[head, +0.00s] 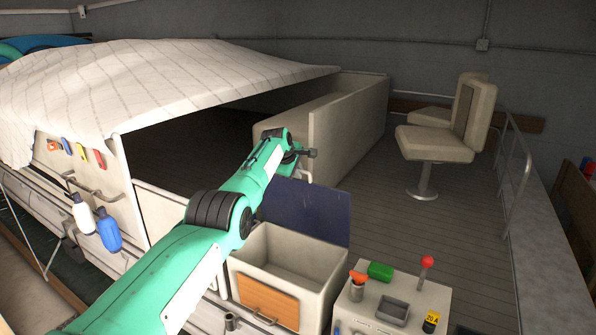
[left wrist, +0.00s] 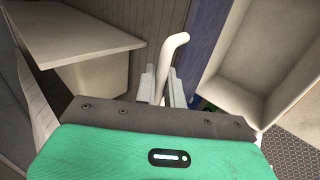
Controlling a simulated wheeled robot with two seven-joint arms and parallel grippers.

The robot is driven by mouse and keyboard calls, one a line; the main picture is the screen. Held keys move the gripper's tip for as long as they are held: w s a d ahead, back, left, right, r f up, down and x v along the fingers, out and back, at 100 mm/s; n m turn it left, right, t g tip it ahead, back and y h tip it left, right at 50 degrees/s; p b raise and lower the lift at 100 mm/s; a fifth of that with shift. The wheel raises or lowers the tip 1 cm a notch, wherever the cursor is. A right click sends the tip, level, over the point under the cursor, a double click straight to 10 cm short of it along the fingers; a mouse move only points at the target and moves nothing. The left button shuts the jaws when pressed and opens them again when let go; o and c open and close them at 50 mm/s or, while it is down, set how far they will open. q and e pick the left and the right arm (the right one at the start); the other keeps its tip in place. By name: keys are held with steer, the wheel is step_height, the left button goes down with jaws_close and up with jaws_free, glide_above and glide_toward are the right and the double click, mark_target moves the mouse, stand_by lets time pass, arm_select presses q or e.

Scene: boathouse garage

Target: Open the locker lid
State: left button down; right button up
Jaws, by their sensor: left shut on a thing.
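The locker (head: 252,247) is an open-topped pale box with an orange front panel, low in the middle of the head view. Its dark blue lid (head: 322,212) stands raised at the back of the box, and the inside shows empty. In the left wrist view the lid (left wrist: 203,35) is a blue strip beside the locker's pale opening (left wrist: 238,85). My left gripper (head: 303,154) is above the lid. In the left wrist view its fingers (left wrist: 162,86) are shut on a pale bent handle (left wrist: 171,52) next to the lid. My right gripper is out of view.
A pale console (head: 388,325) with a red-knobbed lever (head: 426,262) and a green block (head: 380,271) stands right of the locker. A beige seat (head: 436,144) stands on the deck behind. A white striped cover (head: 150,85) spreads at left. The deck planks (head: 440,225) are clear.

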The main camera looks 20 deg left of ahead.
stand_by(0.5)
arm_select(q)
steer(key=c, duration=1.8)
jaws_free()
steer(key=shift+f, duration=0.1)
steer(key=shift+r, duration=0.25)
steer(key=b+v, duration=0.6)
steer(key=v, duration=0.7)
steer(key=shift+s+r, duration=0.2)
